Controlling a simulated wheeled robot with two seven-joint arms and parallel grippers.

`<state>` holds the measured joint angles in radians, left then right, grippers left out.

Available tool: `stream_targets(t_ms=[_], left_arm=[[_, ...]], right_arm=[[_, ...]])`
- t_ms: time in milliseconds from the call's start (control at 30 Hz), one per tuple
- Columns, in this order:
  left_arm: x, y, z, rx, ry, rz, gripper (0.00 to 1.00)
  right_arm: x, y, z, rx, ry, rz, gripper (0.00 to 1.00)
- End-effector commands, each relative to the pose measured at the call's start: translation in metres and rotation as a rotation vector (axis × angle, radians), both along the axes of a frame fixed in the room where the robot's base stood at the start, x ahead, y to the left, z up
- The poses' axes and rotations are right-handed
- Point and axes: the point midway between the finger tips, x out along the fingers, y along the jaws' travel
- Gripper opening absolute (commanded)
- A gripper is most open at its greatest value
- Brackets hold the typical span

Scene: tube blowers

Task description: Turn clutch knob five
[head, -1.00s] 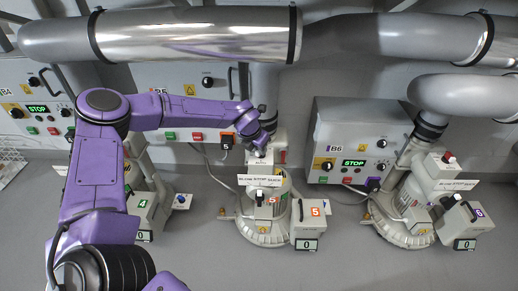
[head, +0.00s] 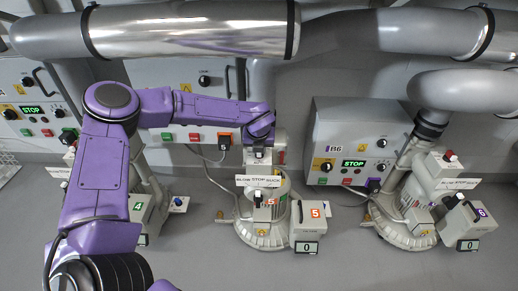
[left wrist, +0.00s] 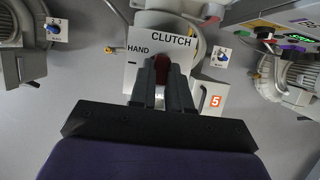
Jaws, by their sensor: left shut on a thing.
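Blower five (head: 262,225) stands in the middle of the head view, marked with an orange 5. My left gripper (head: 260,155) is at the top of this blower, and its fingertips are small there. In the left wrist view my left gripper (left wrist: 161,85) is shut on the dark red clutch knob (left wrist: 162,66), with a finger on each side of it. The knob sits in front of a white plate (left wrist: 140,48) lettered HAND and CLUTCH. The knob is hidden by my gripper in the head view. My right gripper is not in view.
Blower six (head: 405,215) stands to the right, below control box B6 (head: 330,135). Part of blower four (head: 150,205) is to the left, partly behind my arm. A large grey pipe (head: 200,32) runs above. Grey floor (head: 335,260) is clear in front.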

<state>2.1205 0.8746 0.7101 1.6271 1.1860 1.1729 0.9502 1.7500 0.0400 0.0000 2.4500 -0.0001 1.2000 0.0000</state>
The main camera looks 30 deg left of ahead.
Motion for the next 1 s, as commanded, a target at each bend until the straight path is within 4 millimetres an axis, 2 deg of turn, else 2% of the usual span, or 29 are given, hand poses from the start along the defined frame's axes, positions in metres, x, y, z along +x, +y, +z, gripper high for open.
stream_targets(t_ms=[400,433,500,833,1000], left_arm=[[-0.002,-0.001,-0.002,-0.003,0.008,0.006,0.0],[-0.002,-0.001,-0.002,-0.003,0.008,0.006,0.23],[-0.002,-0.001,-0.002,-0.002,0.007,0.006,0.43],[-0.002,-0.001,0.004,-0.002,0.003,0.005,0.43],[-0.012,-0.008,0.037,-0.003,0.0,0.003,0.43]], right_arm=[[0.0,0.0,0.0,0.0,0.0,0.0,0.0],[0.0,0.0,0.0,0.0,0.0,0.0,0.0],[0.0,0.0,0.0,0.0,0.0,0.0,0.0],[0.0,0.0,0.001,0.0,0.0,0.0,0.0],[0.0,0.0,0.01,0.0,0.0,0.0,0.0]])
